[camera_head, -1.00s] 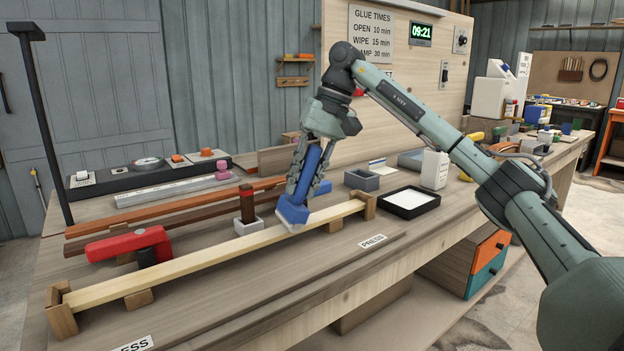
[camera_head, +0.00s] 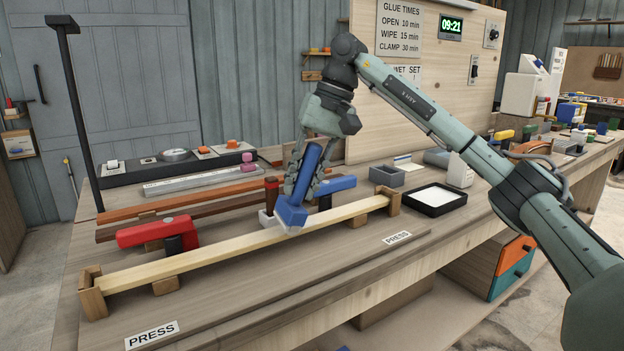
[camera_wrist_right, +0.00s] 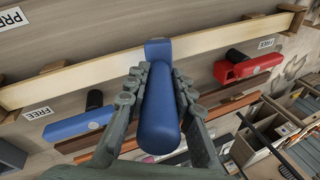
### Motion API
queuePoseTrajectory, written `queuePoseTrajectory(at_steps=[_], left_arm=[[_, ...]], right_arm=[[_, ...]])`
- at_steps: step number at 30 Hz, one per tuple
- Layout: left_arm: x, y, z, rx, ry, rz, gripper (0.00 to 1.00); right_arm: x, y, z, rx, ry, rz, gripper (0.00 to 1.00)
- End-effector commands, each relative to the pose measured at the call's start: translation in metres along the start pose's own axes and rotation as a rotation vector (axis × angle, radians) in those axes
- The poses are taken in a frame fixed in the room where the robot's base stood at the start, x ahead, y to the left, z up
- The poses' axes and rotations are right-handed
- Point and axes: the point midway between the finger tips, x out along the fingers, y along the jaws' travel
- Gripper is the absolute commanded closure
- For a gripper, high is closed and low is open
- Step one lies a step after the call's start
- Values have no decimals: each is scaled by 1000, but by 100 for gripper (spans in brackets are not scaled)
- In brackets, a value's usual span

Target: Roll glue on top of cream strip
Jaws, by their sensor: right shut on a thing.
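The cream strip (camera_head: 190,261) is a long pale bar lying across the bench, held between wooden end blocks. My right gripper (camera_head: 304,184) is shut on the blue handle of the glue roller (camera_head: 291,215), which is tilted with its head down at the strip, right of the strip's middle. The pale roller underside looks to be on or just above the strip's top; contact cannot be told. In the wrist view the handle (camera_wrist_right: 160,120) lies between the fingers, and its blue head overlaps the strip (camera_wrist_right: 65,84). My left gripper is not in view.
A red clamp (camera_head: 158,231) and a blue clamp (camera_head: 337,185) stand behind the strip. A black tray (camera_head: 455,206) with a white inside sits to the right, near a grey box (camera_head: 387,176). The front of the bench is clear apart from PRESS labels (camera_head: 152,335).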

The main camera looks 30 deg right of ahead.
Motion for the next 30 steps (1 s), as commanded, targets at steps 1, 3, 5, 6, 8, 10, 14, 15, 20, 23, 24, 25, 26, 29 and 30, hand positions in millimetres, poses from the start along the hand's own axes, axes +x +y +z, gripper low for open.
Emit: queuePoseTrajectory(at_steps=[1, 3, 5, 6, 8, 10, 14, 15, 20, 23, 24, 25, 26, 29, 30], left_arm=[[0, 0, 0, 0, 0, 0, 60], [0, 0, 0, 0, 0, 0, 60], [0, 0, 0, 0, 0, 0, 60], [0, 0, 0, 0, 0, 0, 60], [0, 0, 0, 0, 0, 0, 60], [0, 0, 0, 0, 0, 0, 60], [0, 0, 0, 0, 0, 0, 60], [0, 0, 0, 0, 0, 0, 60], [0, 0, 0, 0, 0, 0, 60], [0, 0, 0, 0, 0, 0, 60], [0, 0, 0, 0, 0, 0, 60], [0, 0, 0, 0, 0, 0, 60], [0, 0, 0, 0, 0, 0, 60], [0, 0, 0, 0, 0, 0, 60], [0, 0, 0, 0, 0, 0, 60]], right_arm=[[1, -5, 2, -4, 0, -1, 100], [2, -8, 3, -3, 1, -1, 100], [2, -10, 4, -2, 1, -1, 100], [2, -10, 4, -1, 1, -1, 100], [3, -12, 5, -2, 1, -1, 100], [4, -15, 6, -3, 1, -1, 100], [8, -24, 10, -4, 1, -1, 100], [9, -28, 12, -5, 1, -1, 100], [13, -38, 16, -2, 1, -1, 100], [14, -40, 17, -2, 1, -1, 100], [14, -41, 17, -2, 1, -1, 100], [14, -42, 18, -2, 1, -1, 100], [15, -43, 18, -2, 0, -1, 100], [17, -50, 21, -4, 0, -1, 100], [18, -52, 22, -5, 0, -1, 100]])
